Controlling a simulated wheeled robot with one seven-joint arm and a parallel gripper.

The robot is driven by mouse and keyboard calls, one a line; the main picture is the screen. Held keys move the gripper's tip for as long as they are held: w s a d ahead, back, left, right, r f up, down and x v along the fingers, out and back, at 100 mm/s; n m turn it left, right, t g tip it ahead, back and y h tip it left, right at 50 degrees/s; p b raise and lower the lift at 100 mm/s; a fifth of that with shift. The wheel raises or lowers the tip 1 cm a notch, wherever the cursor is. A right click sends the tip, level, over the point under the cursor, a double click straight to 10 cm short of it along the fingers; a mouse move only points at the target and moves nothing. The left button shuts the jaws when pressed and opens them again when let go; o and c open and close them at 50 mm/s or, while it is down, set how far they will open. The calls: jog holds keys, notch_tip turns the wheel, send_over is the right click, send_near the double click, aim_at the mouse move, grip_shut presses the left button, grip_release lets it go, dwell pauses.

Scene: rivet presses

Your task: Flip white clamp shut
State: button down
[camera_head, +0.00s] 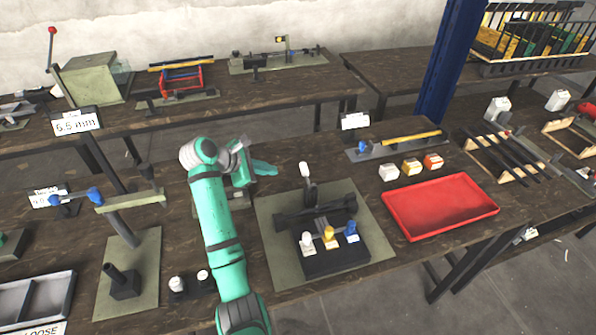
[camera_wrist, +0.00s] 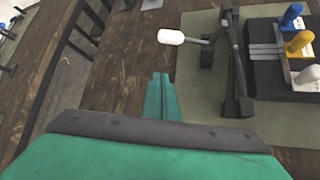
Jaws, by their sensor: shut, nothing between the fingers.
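The white clamp has a white-tipped handle (camera_head: 304,169) on a dark lever, standing raised at the back of a dark fixture (camera_head: 318,215). In the wrist view the white tip (camera_wrist: 171,36) points left from the dark clamp arm (camera_wrist: 235,70). My gripper (camera_head: 270,168) is left of the white tip in the head view, apart from it. Its fingers are together and empty, and in the wrist view the fingertips (camera_wrist: 160,80) are below the white tip in the picture. The exact height gap between them cannot be told.
A black block (camera_head: 335,259) in front holds white, yellow and blue handles. A red tray (camera_head: 440,206) and small white, yellow and orange boxes (camera_head: 412,167) lie to the right. A post fixture (camera_head: 125,240) stands to the left. Bare wood lies behind the fixture's mat.

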jog(key=shift+s+a, duration=0.15)
jog(key=shift+s, duration=0.15)
jog(key=shift+f, duration=0.1)
jog(key=x, duration=0.9)
jog(key=shift+d+f, duration=0.1)
jog(key=shift+d, duration=0.15)
jog(key=shift+d+r, duration=0.85)
jog(key=shift+r, duration=0.05)
jog(key=shift+s+d+r, duration=0.2)
jog(key=shift+d+r, duration=0.15)
jog(key=shift+r, duration=0.2)
jog(key=shift+d, duration=0.1)
